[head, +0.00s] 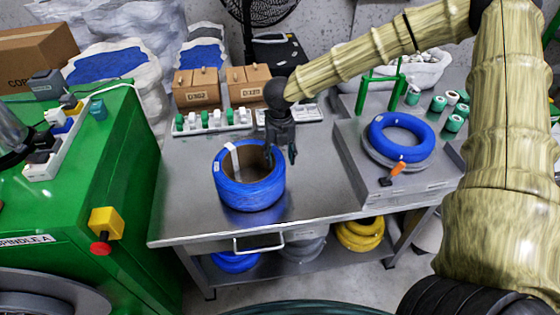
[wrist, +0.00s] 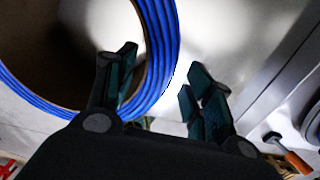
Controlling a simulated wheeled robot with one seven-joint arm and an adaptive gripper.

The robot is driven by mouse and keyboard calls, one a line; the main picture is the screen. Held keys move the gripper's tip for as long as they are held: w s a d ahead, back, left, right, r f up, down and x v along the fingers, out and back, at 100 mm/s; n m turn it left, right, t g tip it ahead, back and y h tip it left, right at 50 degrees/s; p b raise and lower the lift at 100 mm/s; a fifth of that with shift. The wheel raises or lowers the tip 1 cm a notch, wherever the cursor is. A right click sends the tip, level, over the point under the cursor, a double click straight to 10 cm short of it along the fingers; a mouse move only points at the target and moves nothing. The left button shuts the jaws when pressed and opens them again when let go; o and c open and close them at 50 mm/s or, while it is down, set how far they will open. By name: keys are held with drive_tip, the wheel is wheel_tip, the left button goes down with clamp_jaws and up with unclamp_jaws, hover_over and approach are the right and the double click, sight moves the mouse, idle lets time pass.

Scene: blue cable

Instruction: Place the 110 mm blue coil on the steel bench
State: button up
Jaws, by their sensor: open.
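A tall blue coil (head: 250,190) with a white label strip stands on the steel bench (head: 310,190), left of its middle. My gripper (head: 282,155) is at the coil's right back rim, pointing down. In the wrist view, the open fingers (wrist: 160,95) straddle the coil's wall (wrist: 158,60): one finger is on the inner side, the other outside. The outer finger looks apart from the wall; whether the inner one touches it I cannot tell. A lower blue coil (head: 378,130) lies on a grey coil on the raised plate at the right.
The raised plate (head: 355,185) carries an orange-handled tool (head: 398,169). Boxes (head: 197,88) and a rack of small spools (head: 211,120) line the bench's back. A green machine (head: 120,160) stands at the left. Bare bench lies in front of and right of the tall coil.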

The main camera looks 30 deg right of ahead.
wheel_tip(320, 180, up, 9)
idle(0.4)
idle(1.3)
